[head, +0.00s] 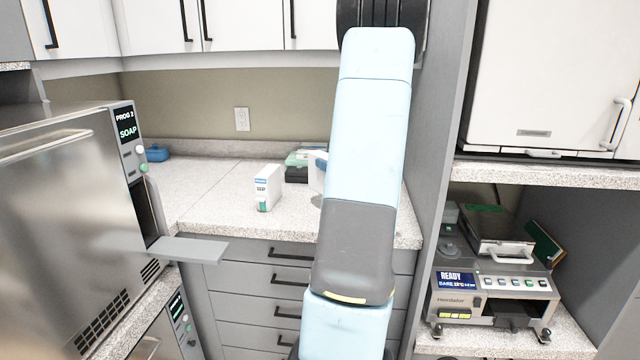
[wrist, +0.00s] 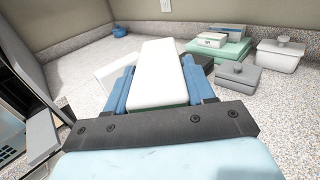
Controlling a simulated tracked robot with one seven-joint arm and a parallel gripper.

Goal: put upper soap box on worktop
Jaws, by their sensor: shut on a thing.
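My gripper (wrist: 159,78) is shut on a white soap box (wrist: 163,62), with a blue finger on each side of it. In the head view the held soap box (head: 316,172) shows only in part at the left edge of my arm, over the worktop (head: 215,210). I cannot tell whether it touches the surface. In the wrist view this second box (wrist: 116,65) is partly hidden behind the left finger.
Behind the held box are green and dark cases (wrist: 222,46), a grey lidded box (wrist: 238,76) and a white lidded container (wrist: 280,55). A small blue object (head: 156,153) lies at the back left. A steel autoclave (head: 65,230) with a projecting shelf stands left. The worktop's left part is clear.

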